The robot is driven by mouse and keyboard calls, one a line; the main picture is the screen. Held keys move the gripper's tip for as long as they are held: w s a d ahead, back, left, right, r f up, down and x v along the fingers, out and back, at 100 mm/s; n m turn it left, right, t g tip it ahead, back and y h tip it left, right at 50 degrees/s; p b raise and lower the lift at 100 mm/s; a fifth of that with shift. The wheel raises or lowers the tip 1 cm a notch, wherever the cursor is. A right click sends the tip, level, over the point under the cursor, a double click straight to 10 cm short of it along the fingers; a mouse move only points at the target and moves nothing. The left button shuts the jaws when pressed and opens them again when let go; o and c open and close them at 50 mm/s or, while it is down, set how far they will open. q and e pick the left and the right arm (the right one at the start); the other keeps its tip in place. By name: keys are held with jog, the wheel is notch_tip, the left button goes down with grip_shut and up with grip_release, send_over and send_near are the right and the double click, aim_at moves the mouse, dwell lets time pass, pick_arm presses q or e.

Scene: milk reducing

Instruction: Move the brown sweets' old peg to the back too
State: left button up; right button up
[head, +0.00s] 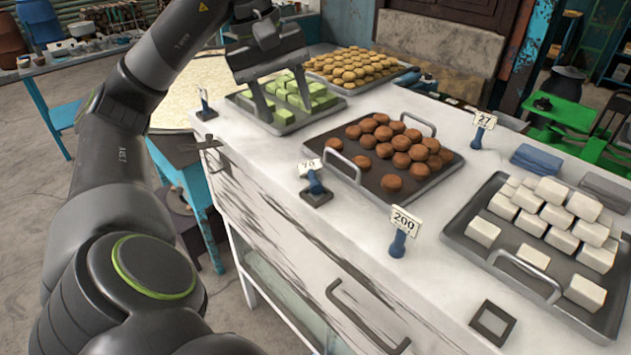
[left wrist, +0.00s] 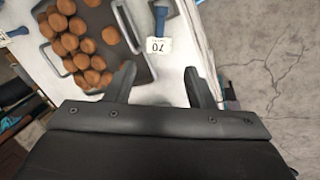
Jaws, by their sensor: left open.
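The brown sweets (head: 385,145) lie on a dark tray (head: 340,165) with metal handles in the middle of the counter. A blue peg (head: 314,183) with a white card reading 70 stands in front of this tray on a dark square. In the left wrist view the peg (left wrist: 160,14) and its card lie ahead of the jaws. Another blue peg (head: 477,137) with a card reading 27 stands behind the brown tray. My left gripper (head: 284,108) is open and empty, seen over the green sweets; its fingers also show in the left wrist view (left wrist: 159,72). My right gripper is out of view.
Green sweets (head: 300,92) and yellow ones (head: 350,66) fill trays at the back left; white blocks (head: 560,222) fill one at the right. A peg reading 200 (head: 398,243) stands near the front edge. An empty dark square (head: 492,322) lies at front right.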

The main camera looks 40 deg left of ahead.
pick_arm(q)
send_near(311, 170)
jog(key=x, duration=0.3)
jog(key=shift+w+a+p, duration=0.1)
jog(key=shift+a+p, duration=0.05)
jog(key=shift+p, duration=0.25)
jog(key=shift+p+x, duration=1.2)
jog(key=shift+x, duration=1.15)
jog(key=shift+w+f, duration=0.1)
jog(key=shift+f, duration=0.3)
jog(key=c, duration=0.7)
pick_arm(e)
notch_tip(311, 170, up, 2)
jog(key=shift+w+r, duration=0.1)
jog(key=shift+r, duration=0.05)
pick_arm(q)
jog(key=shift+r, duration=0.1)
notch_tip(311, 170, up, 5)
jog(key=shift+r+b, duration=0.25)
jog(key=shift+b, duration=0.5)
notch_tip(311, 170, up, 3)
jog(key=shift+r+p, duration=0.15)
jog(key=shift+p, duration=0.65)
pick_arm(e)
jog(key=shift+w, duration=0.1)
